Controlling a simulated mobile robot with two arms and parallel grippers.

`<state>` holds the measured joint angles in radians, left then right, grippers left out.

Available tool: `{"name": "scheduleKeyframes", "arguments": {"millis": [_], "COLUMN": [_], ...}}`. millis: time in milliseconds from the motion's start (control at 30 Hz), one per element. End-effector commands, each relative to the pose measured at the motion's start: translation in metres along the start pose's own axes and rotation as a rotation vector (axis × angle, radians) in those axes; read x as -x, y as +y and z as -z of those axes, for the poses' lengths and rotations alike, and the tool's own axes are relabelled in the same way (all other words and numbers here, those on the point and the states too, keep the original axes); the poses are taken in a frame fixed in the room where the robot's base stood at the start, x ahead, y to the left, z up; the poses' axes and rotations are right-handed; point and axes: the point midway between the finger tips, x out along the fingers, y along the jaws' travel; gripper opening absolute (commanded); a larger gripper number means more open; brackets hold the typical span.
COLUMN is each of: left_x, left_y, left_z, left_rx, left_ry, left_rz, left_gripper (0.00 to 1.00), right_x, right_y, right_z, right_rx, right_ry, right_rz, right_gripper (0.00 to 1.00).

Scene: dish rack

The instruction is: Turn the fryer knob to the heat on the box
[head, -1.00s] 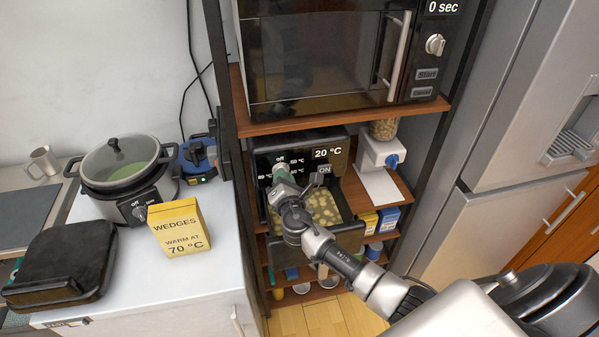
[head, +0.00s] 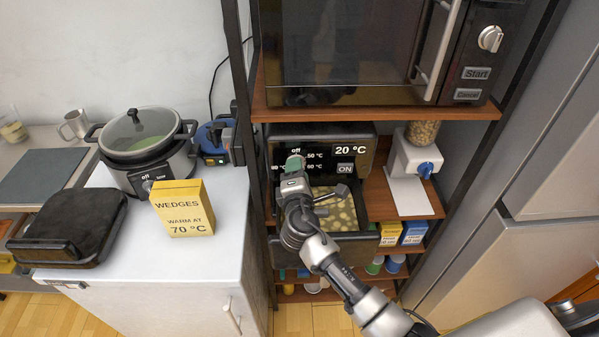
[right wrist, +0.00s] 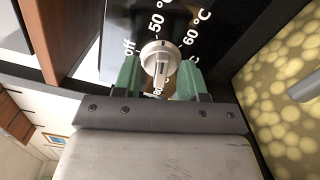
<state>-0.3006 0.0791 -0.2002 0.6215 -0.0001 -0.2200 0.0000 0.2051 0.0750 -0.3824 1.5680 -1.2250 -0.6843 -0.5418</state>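The fryer (head: 362,237) is a black unit on a rack shelf, its drawer holding yellowish pieces. Its display reads 20 °C, with ON below. The fryer knob (right wrist: 158,58) is pale and round with a raised ridge; my gripper hides it in the head view. Labels off, 50 °C and 60 °C show around it, others partly covered. I cannot tell which end of the ridge points. My right gripper (right wrist: 159,76) has green fingers apart on both sides of the knob; it also shows in the head view (head: 295,163). The yellow box (head: 184,222) reads "WEDGES WARM AT 70 °C". My left gripper is out of view.
A microwave (head: 350,55) stands on the shelf above the fryer. A white dispenser (head: 412,160) is to the right. A slow cooker (head: 150,150) and a black appliance (head: 70,225) are on the left counter. The rack's dark post (head: 255,180) runs left of the fryer.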

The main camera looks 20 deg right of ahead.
Motion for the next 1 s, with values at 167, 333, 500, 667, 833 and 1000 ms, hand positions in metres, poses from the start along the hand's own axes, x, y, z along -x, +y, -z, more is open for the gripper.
{"name": "scheduleKeyframes", "arguments": {"millis": [167,333,500,667,833,1000], "left_x": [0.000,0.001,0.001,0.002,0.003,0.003], "left_y": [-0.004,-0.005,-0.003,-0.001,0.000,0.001], "left_z": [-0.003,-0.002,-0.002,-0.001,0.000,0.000], "left_rx": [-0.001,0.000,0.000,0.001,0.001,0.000], "left_ry": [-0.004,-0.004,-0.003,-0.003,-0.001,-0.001], "left_rz": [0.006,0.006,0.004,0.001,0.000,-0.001], "left_gripper": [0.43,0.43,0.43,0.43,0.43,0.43], "right_x": [0.000,0.002,0.008,0.015,0.020,0.021], "right_y": [0.000,0.000,0.000,0.000,0.000,0.000], "right_z": [0.000,0.001,0.001,0.001,0.001,0.001], "right_rx": [0.001,0.001,0.001,0.001,0.001,0.001], "right_ry": [0.001,0.002,0.002,0.003,0.002,0.002], "right_rz": [-0.001,0.000,-0.001,0.000,-0.001,-0.001], "right_gripper": [0.41,0.41,0.41,0.41,0.41,0.41]}}
